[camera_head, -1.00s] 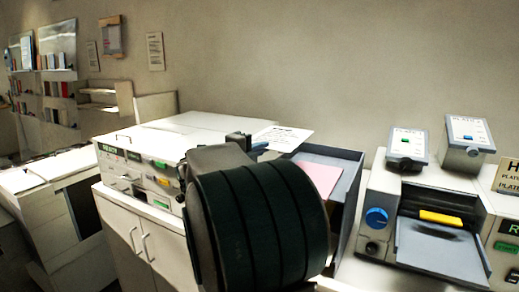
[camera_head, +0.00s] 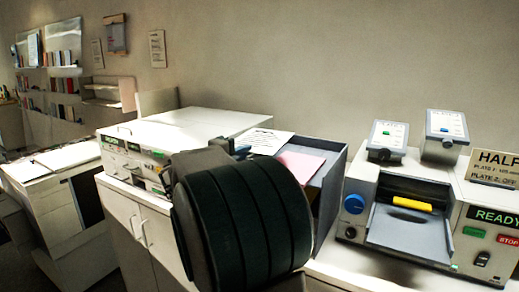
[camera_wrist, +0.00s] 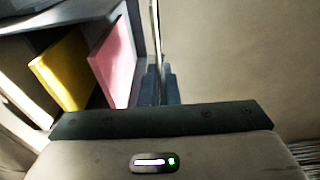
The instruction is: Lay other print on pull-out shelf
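My gripper (camera_head: 241,152) is seen past my dark arm in the head view, at the near left edge of a white printed sheet (camera_head: 265,141). In the wrist view the blue fingers of my gripper (camera_wrist: 161,82) are close together, with a thin sheet edge-on between them, so it is shut on the white sheet. A pink sheet (camera_head: 300,164) lies in a grey open-topped box (camera_head: 330,180), right of my gripper. The wrist view shows the pink sheet (camera_wrist: 114,62) beside a yellow one (camera_wrist: 64,68). I cannot tell which part is the pull-out shelf.
A machine (camera_head: 430,195) at the right has a grey tray (camera_head: 408,234) sticking out, a yellow bar and a blue knob. A sign reading HALF (camera_head: 495,167) stands on it. A white READY machine (camera_head: 150,140) sits on a cabinet at left.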

